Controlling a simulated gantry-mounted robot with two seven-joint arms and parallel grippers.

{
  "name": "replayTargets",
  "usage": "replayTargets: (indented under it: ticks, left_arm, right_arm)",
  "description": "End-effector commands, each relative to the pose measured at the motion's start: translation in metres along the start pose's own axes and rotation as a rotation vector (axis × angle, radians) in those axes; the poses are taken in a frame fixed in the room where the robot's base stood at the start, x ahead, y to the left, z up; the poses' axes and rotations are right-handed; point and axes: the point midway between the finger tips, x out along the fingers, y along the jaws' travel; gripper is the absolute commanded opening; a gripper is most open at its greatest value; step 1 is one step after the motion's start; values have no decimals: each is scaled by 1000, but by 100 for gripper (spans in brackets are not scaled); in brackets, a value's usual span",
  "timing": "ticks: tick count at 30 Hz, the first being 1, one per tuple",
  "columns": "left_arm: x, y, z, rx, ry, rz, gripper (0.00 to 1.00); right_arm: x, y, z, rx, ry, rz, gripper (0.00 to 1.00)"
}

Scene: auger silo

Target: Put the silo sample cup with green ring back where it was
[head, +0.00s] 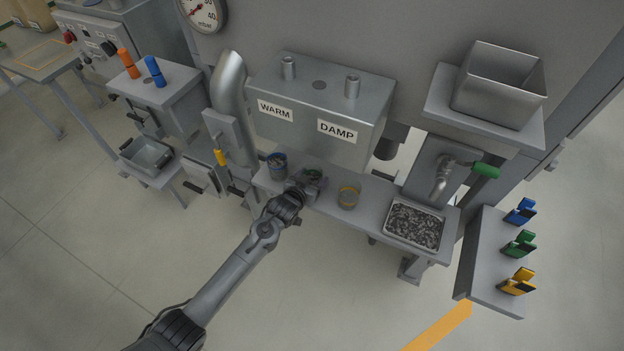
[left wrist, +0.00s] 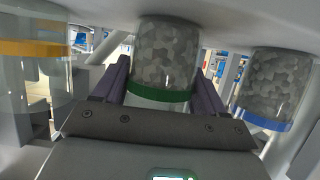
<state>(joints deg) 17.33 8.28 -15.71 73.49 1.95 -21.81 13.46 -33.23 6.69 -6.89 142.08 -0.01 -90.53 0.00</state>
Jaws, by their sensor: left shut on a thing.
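The silo sample cup with green ring (left wrist: 163,75) is between the two fingers of my left gripper (left wrist: 165,88), which is shut on it. It is a clear cup filled with grey lumps, and its green band shows in the left wrist view. In the head view my left gripper (head: 305,184) is over the bench below the WARM and DAMP box, and it hides most of the cup. Only a bit of green (head: 314,174) shows there. I cannot tell whether the cup touches the bench. My right gripper is not in view.
A blue-ringed cup with grey lumps (head: 277,163) stands left of the gripper and a yellow-ringed, seemingly empty cup (head: 347,197) right of it, both close. The bench (head: 376,203) also holds a tray of dark pieces (head: 414,227). The metal box (head: 318,112) hangs above.

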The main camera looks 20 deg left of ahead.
Motion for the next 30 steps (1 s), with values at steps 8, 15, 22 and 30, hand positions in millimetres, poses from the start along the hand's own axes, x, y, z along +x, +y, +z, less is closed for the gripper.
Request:
replayTargets:
  ticks: [8, 15, 22, 30]
  left_arm:
    - [1, 0, 0, -1, 2, 0, 32]
    - [1, 0, 2, 0, 1, 0, 97]
    - [1, 0, 1, 0, 1, -1, 97]
    - [-13, 0, -2, 0, 1, 0, 97]
  right_arm:
    - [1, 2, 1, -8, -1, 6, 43]
    - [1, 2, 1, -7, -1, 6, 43]
    - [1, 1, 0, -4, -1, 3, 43]
    - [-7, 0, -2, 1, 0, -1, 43]
